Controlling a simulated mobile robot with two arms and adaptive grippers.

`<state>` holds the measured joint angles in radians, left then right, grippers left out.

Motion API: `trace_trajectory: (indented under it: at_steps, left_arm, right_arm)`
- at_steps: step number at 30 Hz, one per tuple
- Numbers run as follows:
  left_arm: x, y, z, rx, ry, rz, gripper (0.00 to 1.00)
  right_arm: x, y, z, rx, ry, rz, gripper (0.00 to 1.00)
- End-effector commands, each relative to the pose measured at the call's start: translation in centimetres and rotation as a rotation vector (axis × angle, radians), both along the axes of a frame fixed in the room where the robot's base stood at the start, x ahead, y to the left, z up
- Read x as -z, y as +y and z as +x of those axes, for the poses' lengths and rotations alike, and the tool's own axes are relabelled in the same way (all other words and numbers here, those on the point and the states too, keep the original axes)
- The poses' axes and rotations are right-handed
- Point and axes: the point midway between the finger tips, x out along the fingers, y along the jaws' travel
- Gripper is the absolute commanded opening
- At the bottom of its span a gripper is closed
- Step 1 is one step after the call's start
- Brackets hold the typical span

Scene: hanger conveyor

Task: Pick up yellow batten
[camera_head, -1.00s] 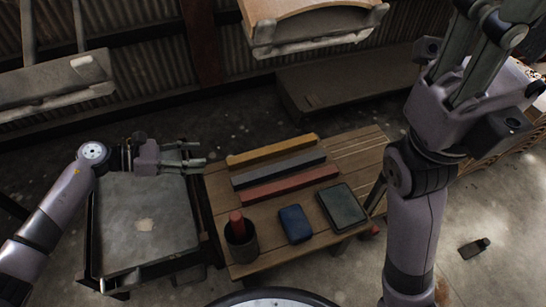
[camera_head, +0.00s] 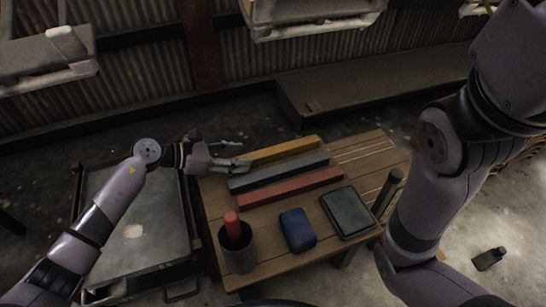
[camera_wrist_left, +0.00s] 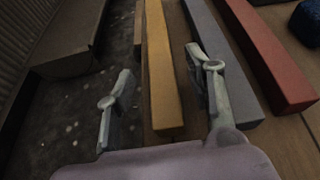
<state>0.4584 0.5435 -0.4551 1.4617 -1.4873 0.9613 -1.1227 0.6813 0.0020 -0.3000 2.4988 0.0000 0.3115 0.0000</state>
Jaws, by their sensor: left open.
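The yellow batten (camera_head: 285,151) lies along the back of the wooden table in the head view. In the left wrist view the yellow batten (camera_wrist_left: 162,70) runs lengthwise between my two open fingers, its near end just ahead of the palm. My left gripper (camera_head: 240,155) is open and empty at the left end of the battens; it also shows in the left wrist view (camera_wrist_left: 160,90). One finger is over the dark floor side, the other between the yellow and grey battens. I cannot tell its exact height. My right arm shows at the right, but its gripper is out of view.
A grey batten (camera_head: 280,172) and a red batten (camera_head: 290,187) lie parallel in front. A cup (camera_head: 238,252) with a red stick, a blue block (camera_head: 297,229) and a dark tablet-like box (camera_head: 347,211) stand nearer. A metal cart (camera_head: 140,240) is left of the table (camera_head: 270,268).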

Motion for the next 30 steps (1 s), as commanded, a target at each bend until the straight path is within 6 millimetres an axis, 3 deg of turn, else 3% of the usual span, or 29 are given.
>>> trace_trajectory:
  at_steps: [1, 6, 15, 30]
  left_arm:
    - [1.0, -0.8, 0.3, 0.003, -0.002, -0.002, 0.48]
    - [1.4, -2.6, 1.0, 0.001, -0.001, -0.003, 0.48]
    - [1.3, -2.9, 1.2, 0.000, 0.001, 0.000, 0.48]
    - [1.4, -2.9, 1.2, 0.000, 0.001, 0.000, 0.15]
  right_arm:
    - [1.2, 0.0, -0.3, 0.000, -0.009, -0.001, 0.40]
    - [2.1, 0.0, -0.4, 0.001, -0.010, -0.001, 0.40]
    - [2.0, 0.0, -0.4, 0.001, -0.010, -0.001, 0.40]
    - [2.0, 0.0, -0.4, 0.000, -0.011, -0.001, 0.40]
